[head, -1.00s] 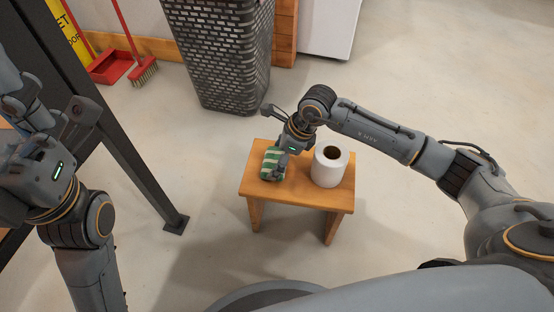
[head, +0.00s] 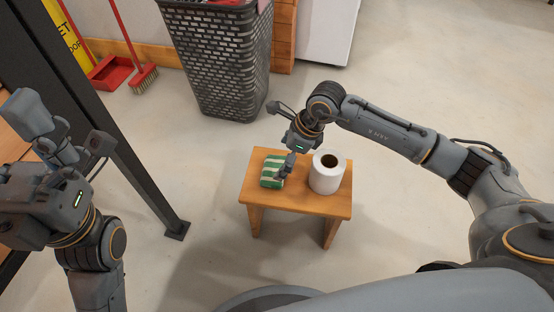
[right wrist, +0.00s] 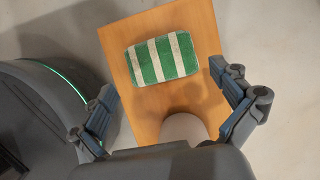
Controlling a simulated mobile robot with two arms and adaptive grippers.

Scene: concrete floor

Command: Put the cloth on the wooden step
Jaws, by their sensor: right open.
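The cloth (head: 271,172), folded with green and white stripes, lies on the left part of the wooden step (head: 305,203). In the right wrist view the cloth (right wrist: 162,58) rests flat on the step's top (right wrist: 207,92). My right gripper (head: 287,171) is open and empty, just above and to the right of the cloth. Its spread fingers show in the right wrist view (right wrist: 163,88), apart from the cloth. My left gripper (head: 45,130) is raised at the far left, away from the step, its jaw opening unclear.
A white paper roll (head: 326,179) stands on the step right of the cloth, close to my right gripper. A dark basket (head: 215,70) stands behind. A black metal post (head: 140,165) rises at the left. A red dustpan (head: 110,72) and brush (head: 142,76) are at the back.

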